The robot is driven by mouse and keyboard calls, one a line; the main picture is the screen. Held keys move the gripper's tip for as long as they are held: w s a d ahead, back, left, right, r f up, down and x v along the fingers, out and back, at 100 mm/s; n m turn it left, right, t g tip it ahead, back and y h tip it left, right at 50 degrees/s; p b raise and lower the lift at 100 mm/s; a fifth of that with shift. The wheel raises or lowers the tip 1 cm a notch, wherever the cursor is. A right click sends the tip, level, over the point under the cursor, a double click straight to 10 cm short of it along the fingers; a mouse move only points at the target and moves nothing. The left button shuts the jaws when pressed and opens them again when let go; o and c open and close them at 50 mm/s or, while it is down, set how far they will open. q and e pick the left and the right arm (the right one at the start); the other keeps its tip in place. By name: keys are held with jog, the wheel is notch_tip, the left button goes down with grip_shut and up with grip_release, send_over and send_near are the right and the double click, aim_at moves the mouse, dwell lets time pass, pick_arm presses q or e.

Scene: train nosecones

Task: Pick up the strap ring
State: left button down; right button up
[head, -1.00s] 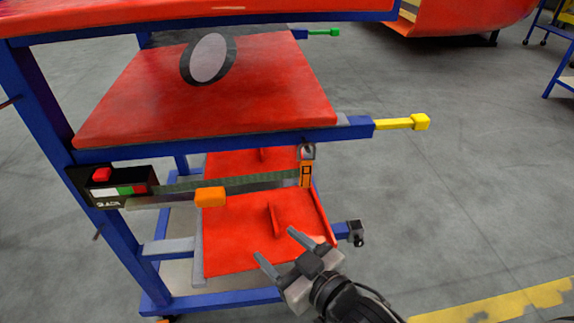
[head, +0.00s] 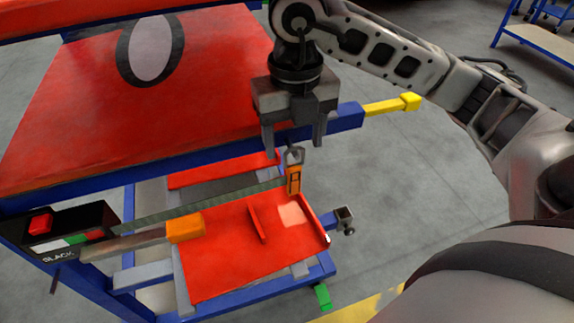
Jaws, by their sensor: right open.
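The strap ring (head: 294,155) is a small grey metal ring on top of an orange buckle piece (head: 294,180). A dark green strap (head: 205,203) runs from the buckle left to a black box (head: 65,233) marked SLACK. My right gripper (head: 293,150) points down with its two fingers apart. The ring shows between and just below the fingertips in the picture; I cannot tell the depth between them. Nothing is held in it. My left gripper is not in view.
A blue-framed cart has a red upper shelf (head: 90,120) carrying a grey oval in a dark ring (head: 150,50). A yellow-tipped bar (head: 392,106) sticks out right. An orange-ended lever (head: 185,228) lies below the strap. The floor right of the cart is clear.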

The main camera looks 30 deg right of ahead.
aim_at(294, 167)
jog(key=shift+w+f, duration=0.1)
jog(key=shift+f, duration=0.5)
notch_tip(294, 167, down, 6)
jog(key=shift+r, duration=0.1)
jog(key=c, duration=1.1)
